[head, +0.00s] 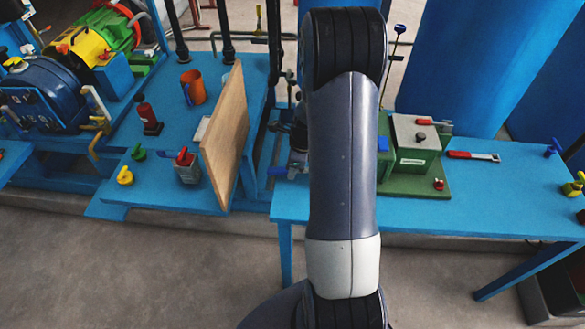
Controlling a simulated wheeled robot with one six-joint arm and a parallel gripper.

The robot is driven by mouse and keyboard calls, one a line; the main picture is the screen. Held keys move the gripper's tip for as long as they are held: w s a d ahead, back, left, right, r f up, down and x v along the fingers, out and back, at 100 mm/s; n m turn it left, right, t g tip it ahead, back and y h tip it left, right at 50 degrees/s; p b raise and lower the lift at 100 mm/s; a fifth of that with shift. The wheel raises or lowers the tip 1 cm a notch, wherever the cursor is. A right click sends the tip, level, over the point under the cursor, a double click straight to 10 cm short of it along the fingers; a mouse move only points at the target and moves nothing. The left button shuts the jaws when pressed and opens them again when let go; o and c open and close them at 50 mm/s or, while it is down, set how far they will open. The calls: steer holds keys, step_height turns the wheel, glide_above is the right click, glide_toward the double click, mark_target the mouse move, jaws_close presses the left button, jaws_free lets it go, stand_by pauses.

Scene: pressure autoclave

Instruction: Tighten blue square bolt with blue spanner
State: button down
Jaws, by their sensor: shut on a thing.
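My arm runs up the middle of the head view and hides much of the workspace behind it. Part of my gripper (298,156) shows just left of the arm, above the left end of the right-hand blue table. It is shut on what looks like the blue spanner (277,171), whose blue end sticks out to the left. A small blue square piece (383,144), likely the blue square bolt, shows on the green fixture just right of my arm. The spanner's other end is hidden, and I see no contact between spanner and bolt.
A red-handled spanner (473,156) lies on the right table (500,200). A red bolt (439,184) sits on the green base. On the left table stand a wooden board (226,135), an orange mug (193,87), a red bottle (148,115) and a tool cup (187,172).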

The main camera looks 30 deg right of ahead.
steer(key=shift+d, duration=0.15)
steer(key=c, duration=1.2)
jaws_free()
steer(key=shift+s, duration=0.1)
steer(key=r, duration=0.3)
steer(key=s+d+r, duration=0.1)
steer(key=r, duration=0.3)
steer(key=r+p, duration=0.1)
steer(key=r, duration=0.2)
steer(key=shift+s+d+r, duration=0.15)
steer(key=shift+d+r, duration=0.15)
steer(key=shift+f, duration=0.15)
steer(key=f, duration=0.3)
steer(key=w+a+f, duration=0.1)
steer(key=f, duration=0.3)
steer(key=f+b, duration=0.1)
steer(key=f, duration=0.2)
steer(key=shift+w+a+f, duration=0.15)
steer(key=shift+a, duration=0.25)
steer(key=shift+f, duration=0.15)
steer(key=shift+s+a+n, duration=0.15)
steer(key=shift+s+n, duration=0.1)
steer(key=shift+n, duration=0.15)
